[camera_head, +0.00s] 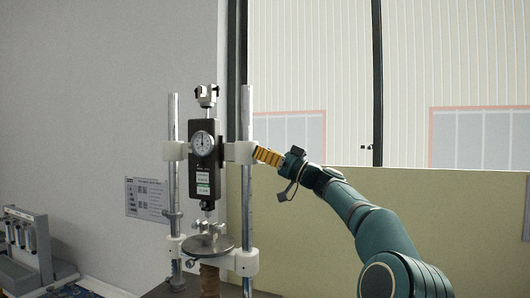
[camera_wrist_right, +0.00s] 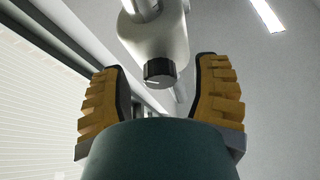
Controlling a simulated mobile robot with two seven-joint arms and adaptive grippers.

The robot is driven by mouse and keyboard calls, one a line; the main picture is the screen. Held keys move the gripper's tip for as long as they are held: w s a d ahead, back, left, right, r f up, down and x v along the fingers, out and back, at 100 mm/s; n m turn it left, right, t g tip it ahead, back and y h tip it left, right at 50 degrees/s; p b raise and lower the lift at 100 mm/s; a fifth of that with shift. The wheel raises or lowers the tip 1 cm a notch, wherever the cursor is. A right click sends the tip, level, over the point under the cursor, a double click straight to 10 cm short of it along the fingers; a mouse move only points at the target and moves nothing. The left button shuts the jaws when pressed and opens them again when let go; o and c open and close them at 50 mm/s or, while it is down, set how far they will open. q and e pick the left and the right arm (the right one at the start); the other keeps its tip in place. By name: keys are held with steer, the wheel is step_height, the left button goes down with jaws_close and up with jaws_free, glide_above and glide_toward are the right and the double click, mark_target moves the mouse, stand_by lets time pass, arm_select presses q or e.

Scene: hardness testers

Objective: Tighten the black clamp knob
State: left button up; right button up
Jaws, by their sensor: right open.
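The black clamp knob (camera_wrist_right: 159,72) shows in the right wrist view, on the end of a white clamp block (camera_wrist_right: 155,38) on a metal post. My right gripper (camera_wrist_right: 158,85) is open, with one yellow-orange finger on each side of the knob and a gap to both. I cannot tell how deep the knob sits between the fingers. In the head view, my right gripper (camera_head: 258,153) is beside the white clamp (camera_head: 240,152) on the tester's right post, and the knob is hidden there. My left gripper is not in view.
The hardness tester has a dial gauge (camera_head: 203,143), two metal posts and a round plate (camera_head: 208,246). A grey device (camera_head: 28,245) stands at the lower left. A printed sheet (camera_head: 148,199) is on the wall. The space right of the tester is clear apart from my arm.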

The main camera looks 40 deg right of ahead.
jaws_close()
